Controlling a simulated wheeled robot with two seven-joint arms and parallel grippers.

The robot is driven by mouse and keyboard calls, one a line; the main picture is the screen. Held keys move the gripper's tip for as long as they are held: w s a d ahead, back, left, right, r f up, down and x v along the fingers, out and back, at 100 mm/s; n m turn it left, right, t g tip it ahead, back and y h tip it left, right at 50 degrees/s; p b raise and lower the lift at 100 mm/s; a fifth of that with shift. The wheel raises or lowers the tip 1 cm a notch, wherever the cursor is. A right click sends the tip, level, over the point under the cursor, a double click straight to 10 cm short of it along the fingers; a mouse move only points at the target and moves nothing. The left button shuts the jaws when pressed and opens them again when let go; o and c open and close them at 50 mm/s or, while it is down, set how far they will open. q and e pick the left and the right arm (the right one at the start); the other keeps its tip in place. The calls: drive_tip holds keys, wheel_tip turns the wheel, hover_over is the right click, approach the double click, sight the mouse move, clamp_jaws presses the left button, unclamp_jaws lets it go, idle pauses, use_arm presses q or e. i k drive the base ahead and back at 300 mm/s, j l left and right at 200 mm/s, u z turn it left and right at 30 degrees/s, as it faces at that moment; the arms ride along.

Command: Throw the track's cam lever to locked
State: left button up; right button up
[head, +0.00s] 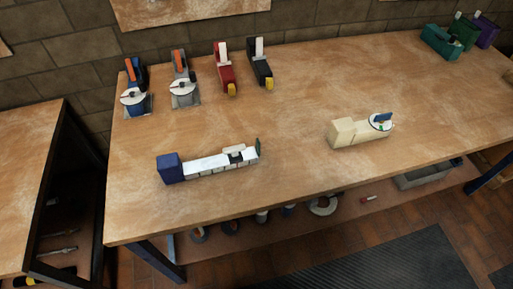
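A long pale track (218,163) lies near the front left of the wooden table. A dark blue block (170,168) is at its left end. A small white piece with dark parts (235,153) sits on top near its right end. A thin dark green upright piece (258,146) stands at the right end; I cannot tell whether it is the cam lever or how it is set. A cream block fixture (343,132) to the right carries a white disc (381,122) with a small blue piece (383,117) on it. Neither of my grippers shows.
Two disc-topped fixtures with orange-marked handles (135,88) (183,82), a red device (224,68) and a black device (261,64) stand at the back left. Green and purple boxes (440,42) (486,31) are at the back right. The table's middle (300,105) is clear.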

sight(170, 168)
drive_tip(key=l+u, duration=0.1)
drive_tip(key=u, duration=0.25)
drive_tip(key=l+u, duration=0.15)
drive_tip(key=u, duration=0.25)
drive_tip(key=l+u, duration=0.1)
drive_tip(key=u, duration=0.25)
drive_tip(key=l+u, duration=0.2)
drive_tip(key=l, duration=0.25)
drive_tip(key=l+u, duration=0.25)
drive_tip(key=l, duration=0.15)
drive_tip(key=k+l+u, duration=0.2)
drive_tip(key=l, duration=0.2)
drive_tip(key=l+u, duration=0.2)
drive_tip(key=l, duration=0.2)
drive_tip(key=k+l, duration=0.15)
drive_tip(key=l, duration=0.25)
drive_tip(key=k+l, duration=0.15)
drive_tip(key=l, duration=0.2)
drive_tip(key=k+l, duration=0.15)
drive_tip(key=l, duration=0.25)
drive_tip(key=u, duration=0.05)
